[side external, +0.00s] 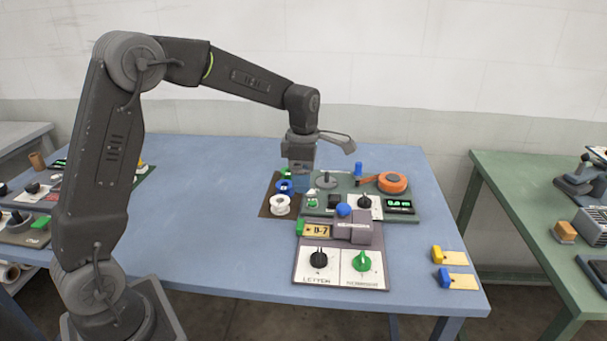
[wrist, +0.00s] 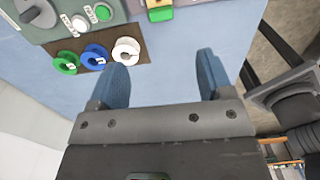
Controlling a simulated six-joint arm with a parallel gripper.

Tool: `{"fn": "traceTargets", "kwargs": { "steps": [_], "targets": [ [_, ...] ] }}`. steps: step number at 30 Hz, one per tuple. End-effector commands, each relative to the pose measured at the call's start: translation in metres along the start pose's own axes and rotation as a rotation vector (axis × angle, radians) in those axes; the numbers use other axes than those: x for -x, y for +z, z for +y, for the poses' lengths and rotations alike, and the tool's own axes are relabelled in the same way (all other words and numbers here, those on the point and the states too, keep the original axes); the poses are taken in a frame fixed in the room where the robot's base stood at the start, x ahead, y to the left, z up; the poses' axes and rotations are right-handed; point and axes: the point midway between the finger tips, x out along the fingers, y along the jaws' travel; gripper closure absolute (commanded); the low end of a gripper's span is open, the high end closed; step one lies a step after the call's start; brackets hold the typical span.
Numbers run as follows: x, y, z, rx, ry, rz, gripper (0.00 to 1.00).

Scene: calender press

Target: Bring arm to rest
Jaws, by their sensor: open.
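Past the fingertips lies bare blue table top. My arm is bent, reaching across the table from its base at the front left. In the side external view the fingertips are partly hidden among the nearby objects.
White (side external: 280,204), blue (side external: 284,187) and green spools stand on a brown mat (side external: 266,207). Right of them are a grey-green panel with an orange disc (side external: 392,183) and a panel with black and green knobs (side external: 362,261). The table's left-centre is clear. A green bench (side external: 520,190) stands right.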

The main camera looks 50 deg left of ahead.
Motion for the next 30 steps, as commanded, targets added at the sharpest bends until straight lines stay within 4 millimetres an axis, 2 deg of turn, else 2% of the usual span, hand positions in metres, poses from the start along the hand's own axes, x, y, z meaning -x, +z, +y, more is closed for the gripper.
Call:
{"fn": "traceTargets", "kwargs": {
  "steps": [5,8,10,15,20,24,30],
  "targets": [
    [0.002,0.0,-0.002,-0.015,0.004,-0.003,0.27],
    [0.014,-0.002,-0.012,-0.108,0.023,-0.014,0.27],
    [0.028,-0.006,-0.026,-0.237,0.049,-0.026,0.27],
    [0.066,-0.022,-0.075,-0.687,0.15,-0.047,0.27],
    [0.088,-0.044,-0.124,-1.136,0.26,-0.03,0.27],
    [0.096,-0.066,-0.165,-1.522,0.365,0.018,0.27],
    [0.092,-0.094,-0.212,-2.002,0.499,0.132,0.27]
  ]
}}
